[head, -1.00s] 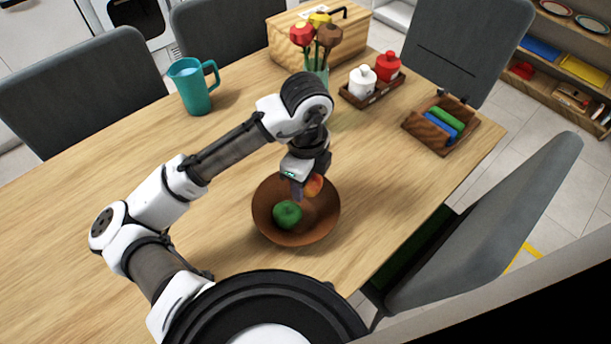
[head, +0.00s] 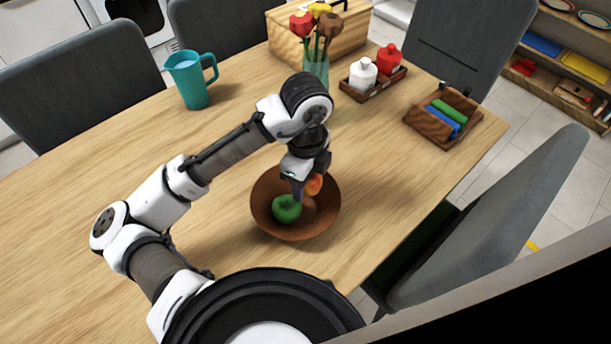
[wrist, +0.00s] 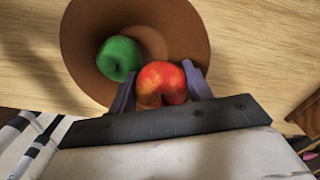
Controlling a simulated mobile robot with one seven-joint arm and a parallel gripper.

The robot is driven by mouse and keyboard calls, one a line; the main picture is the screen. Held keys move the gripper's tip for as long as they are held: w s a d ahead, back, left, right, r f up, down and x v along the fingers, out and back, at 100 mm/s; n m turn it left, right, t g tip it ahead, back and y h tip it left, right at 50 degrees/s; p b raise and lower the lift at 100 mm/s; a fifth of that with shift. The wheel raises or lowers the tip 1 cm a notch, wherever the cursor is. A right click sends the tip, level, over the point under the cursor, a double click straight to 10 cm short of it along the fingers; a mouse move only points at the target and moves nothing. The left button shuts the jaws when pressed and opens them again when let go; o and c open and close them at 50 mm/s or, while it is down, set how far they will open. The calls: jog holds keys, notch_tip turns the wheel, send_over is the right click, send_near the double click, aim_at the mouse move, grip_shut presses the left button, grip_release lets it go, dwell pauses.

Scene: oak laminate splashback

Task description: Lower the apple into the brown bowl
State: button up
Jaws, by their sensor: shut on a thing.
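The brown bowl (head: 296,231) stands on the wooden table, and it also shows in the wrist view (wrist: 190,32). A green, apple-shaped fruit (head: 286,208) lies inside it, left of my gripper; it shows in the wrist view too (wrist: 119,58). My gripper (wrist: 160,84) points down over the bowl, its two fingers on either side of a red-orange apple (wrist: 162,82). It is shut on this apple, which shows in part in the head view (head: 314,184). My gripper hides part of the apple, and I cannot tell if the apple touches the bowl.
A teal pitcher (head: 191,82) stands at the back left. A flower vase (head: 315,70), a tray with white and red jars (head: 372,92) and a wooden holder (head: 430,128) stand behind and to the right. Grey chairs surround the table. The table left of the bowl is clear.

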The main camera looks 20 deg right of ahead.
jog(key=o, duration=1.1)
notch_tip(320, 180, up, 14)
jog(key=shift+w+f, duration=0.1)
jog(key=shift+p, duration=0.3)
